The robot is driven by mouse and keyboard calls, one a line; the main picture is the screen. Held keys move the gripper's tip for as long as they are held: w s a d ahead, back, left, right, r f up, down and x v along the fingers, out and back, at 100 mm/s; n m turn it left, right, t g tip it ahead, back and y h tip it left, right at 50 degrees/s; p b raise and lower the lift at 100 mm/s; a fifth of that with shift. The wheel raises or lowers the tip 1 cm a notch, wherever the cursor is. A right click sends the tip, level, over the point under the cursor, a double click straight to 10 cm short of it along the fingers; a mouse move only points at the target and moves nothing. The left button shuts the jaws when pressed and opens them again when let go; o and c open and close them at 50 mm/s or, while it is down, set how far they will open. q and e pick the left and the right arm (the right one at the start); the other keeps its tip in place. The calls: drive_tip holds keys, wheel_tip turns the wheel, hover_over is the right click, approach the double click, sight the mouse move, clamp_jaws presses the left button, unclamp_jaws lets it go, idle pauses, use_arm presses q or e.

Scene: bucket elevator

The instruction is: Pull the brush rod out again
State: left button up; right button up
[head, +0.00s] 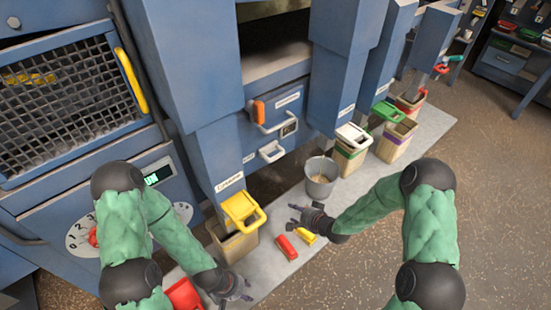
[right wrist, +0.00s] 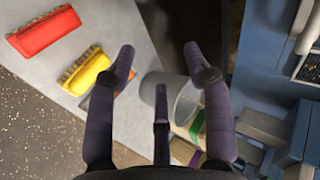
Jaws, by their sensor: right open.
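I cannot pick out a brush rod for certain. On the blue machine front an orange grip (head: 258,111) sits beside a grey handle (head: 278,122), with a second grey handle (head: 272,152) lower down. A red brush (head: 287,246) and a yellow brush (head: 306,236) lie on the grey mat; the right wrist view also shows the red brush (right wrist: 45,32) and the yellow brush (right wrist: 86,70). My right gripper (head: 298,213) is open and empty above the mat, near the yellow brush. My left gripper (head: 244,289) is low at the front; its finger opening is unclear.
A grey bucket (head: 321,177) stands on the mat, just beyond my right gripper. Chutes with yellow (head: 241,207), white (head: 353,135) and green (head: 388,112) flaps stand along the machine. A red object (head: 184,295) is beside my left arm. The floor at right is clear.

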sight(276, 158)
drive_tip(key=w+a+r+m+t+y, duration=0.15)
drive_tip(key=w+r+t+y, duration=0.25)
drive_tip(key=w+r, duration=0.75)
drive_tip(key=shift+m, duration=0.45)
drive_tip(key=shift+s+a+r+b+x, duration=0.15)
drive_tip(key=shift+b+x, duration=0.45)
drive_tip(key=shift+x, duration=0.9)
drive_tip(key=shift+a+b+x, duration=0.1)
drive_tip(key=shift+b+x, duration=0.55)
drive_tip(key=shift+x, duration=0.9)
drive_tip(key=shift+s+a+r+b+x, duration=0.15)
drive_tip(key=shift+b+x, duration=0.45)
drive_tip(key=shift+x, duration=0.9)
drive_tip(key=shift+f, duration=0.1)
drive_tip(key=shift+c, duration=0.3)
clamp_jaws()
